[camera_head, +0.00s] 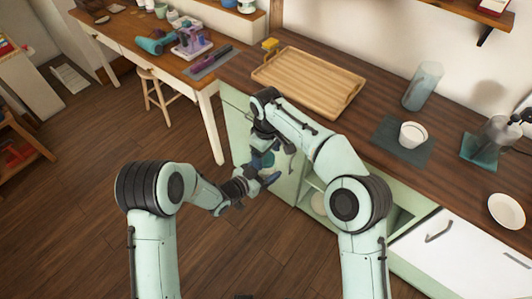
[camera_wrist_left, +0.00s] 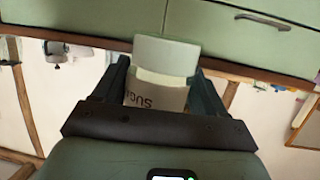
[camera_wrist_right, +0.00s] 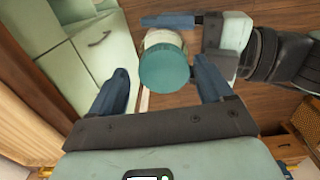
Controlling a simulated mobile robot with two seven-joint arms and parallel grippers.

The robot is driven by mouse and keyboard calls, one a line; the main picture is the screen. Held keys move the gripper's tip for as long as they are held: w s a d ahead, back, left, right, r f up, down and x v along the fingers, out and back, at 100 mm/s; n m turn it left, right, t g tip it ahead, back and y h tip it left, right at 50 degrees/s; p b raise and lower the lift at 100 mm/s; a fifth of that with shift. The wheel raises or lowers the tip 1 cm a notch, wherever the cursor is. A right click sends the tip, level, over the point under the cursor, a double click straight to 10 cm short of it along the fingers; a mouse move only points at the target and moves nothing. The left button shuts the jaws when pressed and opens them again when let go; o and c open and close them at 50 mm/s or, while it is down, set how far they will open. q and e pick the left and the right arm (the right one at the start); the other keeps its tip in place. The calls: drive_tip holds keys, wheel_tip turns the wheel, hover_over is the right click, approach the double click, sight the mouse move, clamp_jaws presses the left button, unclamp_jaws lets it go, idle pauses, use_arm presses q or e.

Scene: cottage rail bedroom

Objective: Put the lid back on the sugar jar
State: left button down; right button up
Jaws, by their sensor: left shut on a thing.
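The sugar jar (camera_wrist_left: 155,95), cream with dark lettering, is held between the fingers of my left gripper (camera_wrist_left: 158,80). In the head view the grippers partly hide the jar and lid.
The wooden counter (camera_head: 350,135) holds a tray (camera_head: 308,82), a glass vase (camera_head: 423,86), a white cup (camera_head: 413,134) and a plate (camera_head: 507,211). Green cabinets stand close to my grippers. A wooden desk (camera_head: 125,28) and a stool (camera_head: 150,75) are at the back left.

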use_arm(q)
drive_tip(key=shift+w+r, duration=0.1)
use_arm(e)
drive_tip(key=shift+s+a, duration=0.25)
drive_tip(key=shift+a, duration=0.05)
drive_tip(key=shift+r, duration=0.1)
drive_tip(key=shift+r, duration=0.35)
wheel_tip(320, 180, up, 11)
drive_tip(key=shift+w+d, duration=0.2)
idle(0.4)
